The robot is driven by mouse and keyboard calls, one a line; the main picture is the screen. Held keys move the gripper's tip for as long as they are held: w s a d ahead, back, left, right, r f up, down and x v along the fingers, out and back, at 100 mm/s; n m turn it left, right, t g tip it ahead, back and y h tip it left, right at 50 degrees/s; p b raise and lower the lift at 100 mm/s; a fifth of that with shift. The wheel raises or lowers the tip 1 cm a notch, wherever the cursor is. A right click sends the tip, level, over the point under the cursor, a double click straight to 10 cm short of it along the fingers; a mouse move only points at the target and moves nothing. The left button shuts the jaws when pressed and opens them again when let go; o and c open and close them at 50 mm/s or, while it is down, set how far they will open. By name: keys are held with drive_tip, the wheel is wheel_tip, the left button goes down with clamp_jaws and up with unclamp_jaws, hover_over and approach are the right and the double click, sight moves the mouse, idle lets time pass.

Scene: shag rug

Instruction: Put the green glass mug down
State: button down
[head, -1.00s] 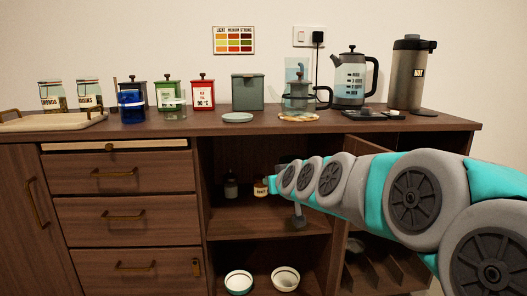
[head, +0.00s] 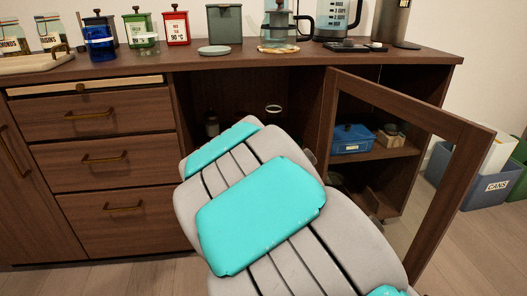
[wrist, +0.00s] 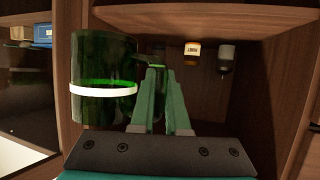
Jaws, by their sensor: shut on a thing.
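The green glass mug (wrist: 100,62), dark and see-through with a white band, fills the left of the wrist view, which looks upside down. My gripper (wrist: 161,75) is shut on its handle side, with the mug beside the fingers. The mug is inside the open cabinet, its base end close to a shelf board (wrist: 215,18); I cannot tell whether they touch. In the head view my arm hides the gripper. A pale ring (head: 273,108) shows just beyond the arm; I cannot tell if it is the mug's band.
Two small bottles, one amber-labelled (wrist: 192,53) and one dark (wrist: 226,60), stand deeper on the shelf. The open glass door (head: 425,105) is at right. A blue box (head: 353,138) sits in the right compartment. The countertop (head: 130,68) holds canisters and a saucer (head: 214,50).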

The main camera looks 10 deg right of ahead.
drive_tip(key=shift+w+a+r+y, duration=0.35)
drive_tip(key=shift+a+r, duration=0.2)
drive_tip(key=shift+r, duration=0.25)
drive_tip(key=shift+d+f, duration=0.1)
